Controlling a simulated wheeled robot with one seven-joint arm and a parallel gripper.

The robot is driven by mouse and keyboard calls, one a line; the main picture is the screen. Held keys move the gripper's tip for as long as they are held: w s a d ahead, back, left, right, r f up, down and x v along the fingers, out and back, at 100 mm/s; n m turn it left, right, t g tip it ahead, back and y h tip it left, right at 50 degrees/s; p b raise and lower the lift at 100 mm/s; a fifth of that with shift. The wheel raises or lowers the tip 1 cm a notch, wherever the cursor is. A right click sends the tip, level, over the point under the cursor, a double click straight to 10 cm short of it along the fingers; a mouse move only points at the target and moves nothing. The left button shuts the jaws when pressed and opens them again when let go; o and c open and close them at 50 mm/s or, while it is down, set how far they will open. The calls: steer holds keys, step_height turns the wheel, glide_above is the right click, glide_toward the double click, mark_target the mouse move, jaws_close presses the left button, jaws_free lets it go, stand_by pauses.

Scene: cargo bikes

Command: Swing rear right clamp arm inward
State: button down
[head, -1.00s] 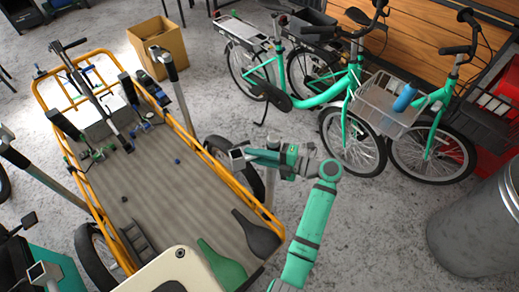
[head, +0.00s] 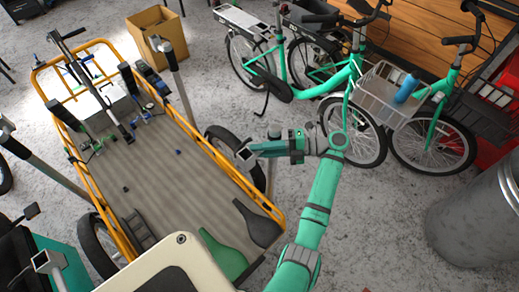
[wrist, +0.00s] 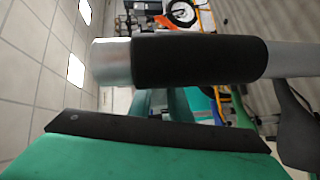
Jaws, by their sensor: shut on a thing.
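In the wrist view, the arm's black sleeve (wrist: 200,60) and bare metal end fill the upper part. A dark finger pad (wrist: 160,133) lies just below the sleeve; the other finger is not clear. The post's lower part is partly hidden in the head view.
Green bicycles (head: 345,105) stand right of my arm. A metal bin (head: 475,220) is at lower right. Bare floor lies between.

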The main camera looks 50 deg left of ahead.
steer(key=c, duration=1.6)
jaws_free()
steer(key=shift+c, duration=0.2)
steer(key=v, duration=1)
steer(key=shift+w+d, duration=0.25)
steer(key=shift+w, duration=0.05)
